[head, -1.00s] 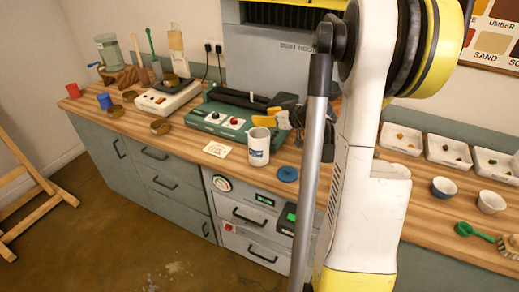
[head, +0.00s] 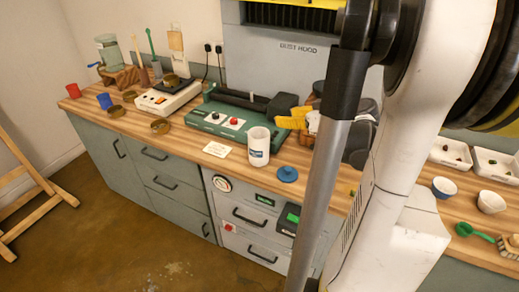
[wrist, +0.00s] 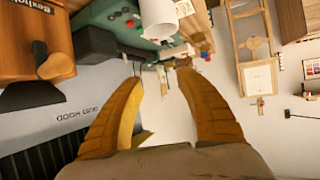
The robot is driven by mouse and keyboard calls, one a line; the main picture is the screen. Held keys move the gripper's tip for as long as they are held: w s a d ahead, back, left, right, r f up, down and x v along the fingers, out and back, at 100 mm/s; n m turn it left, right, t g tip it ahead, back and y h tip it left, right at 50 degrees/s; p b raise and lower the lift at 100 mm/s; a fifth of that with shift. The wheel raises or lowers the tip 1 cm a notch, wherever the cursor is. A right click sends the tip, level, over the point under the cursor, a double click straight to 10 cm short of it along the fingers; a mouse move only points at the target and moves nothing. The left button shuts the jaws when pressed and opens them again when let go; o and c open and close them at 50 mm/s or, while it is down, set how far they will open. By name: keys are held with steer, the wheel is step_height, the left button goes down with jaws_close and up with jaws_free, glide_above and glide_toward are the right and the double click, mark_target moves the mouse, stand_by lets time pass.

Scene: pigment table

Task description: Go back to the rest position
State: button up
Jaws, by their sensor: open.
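My gripper (wrist: 160,76) is open in the wrist view, with two yellow-orange fingers spread apart and nothing between them. In the head view the yellow fingers (head: 296,119) show just above the right end of the green machine, partly hidden behind my arm. I cannot tell the exact gap between them and the machine.
The green machine (head: 222,116) and grey dust hood (head: 285,62) are close to my gripper. A blue lid (head: 287,174) and a card (head: 217,149) lie near the jar. White trays (head: 450,153) and bowls (head: 491,201) stand at the right. The floor in front is open.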

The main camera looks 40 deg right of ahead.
stand_by(0.3)
steer(key=w+a+g+y, duration=0.2)
steer(key=a, duration=1)
steer(key=s+a+f+g+h+b, duration=0.1)
steer(key=s+a, duration=0.4)
steer(key=a, duration=0.6)
steer(key=s+a+f+g+h+b, duration=0.1)
steer(key=s+a+f+g, duration=0.1)
steer(key=s+a, duration=0.4)
steer(key=a, duration=0.5)
steer(key=shift+a+f+g, duration=0.2)
steer(key=shift+f+g, duration=0.1)
steer(key=shift+s+d, duration=0.1)
